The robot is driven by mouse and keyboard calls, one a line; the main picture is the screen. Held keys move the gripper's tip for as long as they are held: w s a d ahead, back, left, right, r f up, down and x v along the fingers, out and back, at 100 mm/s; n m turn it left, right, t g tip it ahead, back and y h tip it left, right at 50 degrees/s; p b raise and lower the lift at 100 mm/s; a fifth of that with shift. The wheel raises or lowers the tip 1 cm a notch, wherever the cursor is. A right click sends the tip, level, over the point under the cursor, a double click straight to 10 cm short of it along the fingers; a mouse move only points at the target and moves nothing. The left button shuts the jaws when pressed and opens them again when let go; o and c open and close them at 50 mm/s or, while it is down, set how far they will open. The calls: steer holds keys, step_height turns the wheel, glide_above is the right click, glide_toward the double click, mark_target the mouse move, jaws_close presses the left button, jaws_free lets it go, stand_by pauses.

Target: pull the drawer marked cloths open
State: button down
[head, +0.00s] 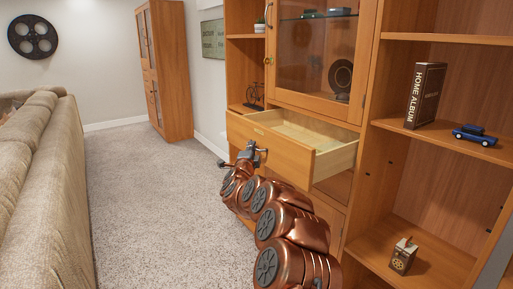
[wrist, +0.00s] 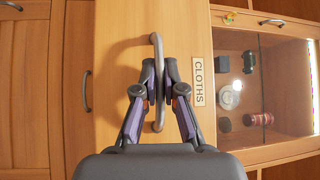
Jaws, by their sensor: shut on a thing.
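The drawer marked cloths stands well out of the wooden cabinet in the head view (head: 285,155), with its pale inside showing from above. In the wrist view its front (wrist: 117,50) fills the middle, with the label CLOTHS (wrist: 198,81) beside a curved metal handle (wrist: 157,42). My gripper (wrist: 159,82) is shut on the middle of this handle, and both handle ends show past the fingers. In the head view my gripper (head: 252,153) is at the drawer front, and my arm hides part of the cabinet below.
A glass door (head: 312,55) is above the drawer. To the right, open shelves hold a home album (head: 425,95), a blue toy car (head: 474,135) and a small box (head: 403,256). A beige sofa (head: 45,180) stands left, with clear carpet (head: 150,200) between.

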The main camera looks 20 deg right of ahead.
steer(key=shift+a, duration=0.15)
steer(key=c, duration=1.2)
jaws_free()
steer(key=shift+c, duration=0.2)
steer(key=v, duration=1.2)
steer(key=shift+a, duration=0.1)
